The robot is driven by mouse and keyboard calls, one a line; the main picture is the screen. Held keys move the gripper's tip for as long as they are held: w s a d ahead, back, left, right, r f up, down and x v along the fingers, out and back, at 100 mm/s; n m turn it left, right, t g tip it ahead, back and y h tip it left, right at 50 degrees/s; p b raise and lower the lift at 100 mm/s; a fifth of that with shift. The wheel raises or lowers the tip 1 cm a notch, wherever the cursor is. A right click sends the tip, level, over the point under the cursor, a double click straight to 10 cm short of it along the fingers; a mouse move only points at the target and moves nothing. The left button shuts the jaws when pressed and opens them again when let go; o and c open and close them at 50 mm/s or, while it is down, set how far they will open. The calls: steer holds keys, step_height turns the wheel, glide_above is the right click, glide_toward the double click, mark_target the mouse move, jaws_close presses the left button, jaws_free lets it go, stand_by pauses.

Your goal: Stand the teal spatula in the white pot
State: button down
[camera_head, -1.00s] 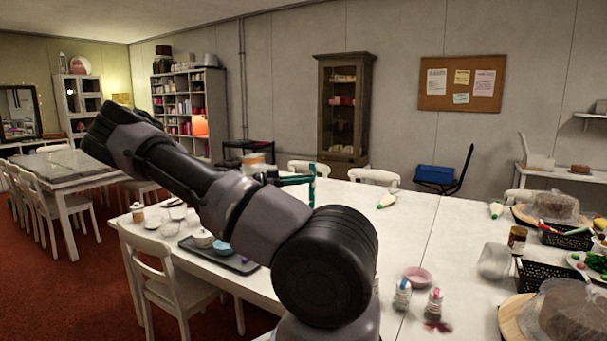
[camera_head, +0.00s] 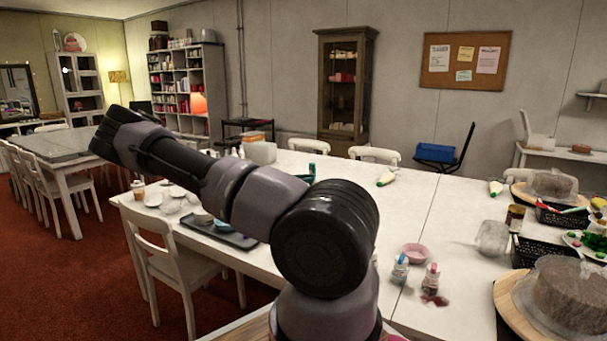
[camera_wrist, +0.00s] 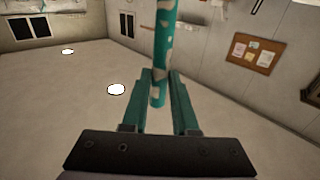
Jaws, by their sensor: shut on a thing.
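My gripper (camera_wrist: 160,76) shows in the wrist view with its two teal fingers shut on the teal spatula. The part of the spatula (camera_wrist: 164,40) in view is a speckled teal rod that runs up between the fingers and out of the top of the frame. In the head view my arm hides most of the gripper, and only a small teal piece (camera_head: 311,170) shows past it, above the table. I cannot tell for sure which vessel is the white pot; a whitish container (camera_head: 261,152) stands at the back left of the table.
A dark tray (camera_head: 235,240) with small bowls lies at the table's left end. A pink bowl (camera_head: 415,253) and two small bottles stand mid-table. Wrapped cakes and black baskets (camera_head: 545,252) crowd the right.

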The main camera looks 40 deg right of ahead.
step_height(320, 180, down, 6)
stand_by(0.7)
steer(key=shift+f, duration=0.1)
steer(key=c, duration=0.6)
jaws_free()
steer(key=shift+a, duration=0.1)
steer(key=v, duration=1)
steer(key=shift+w+a, duration=0.2)
steer(key=shift+a, duration=0.1)
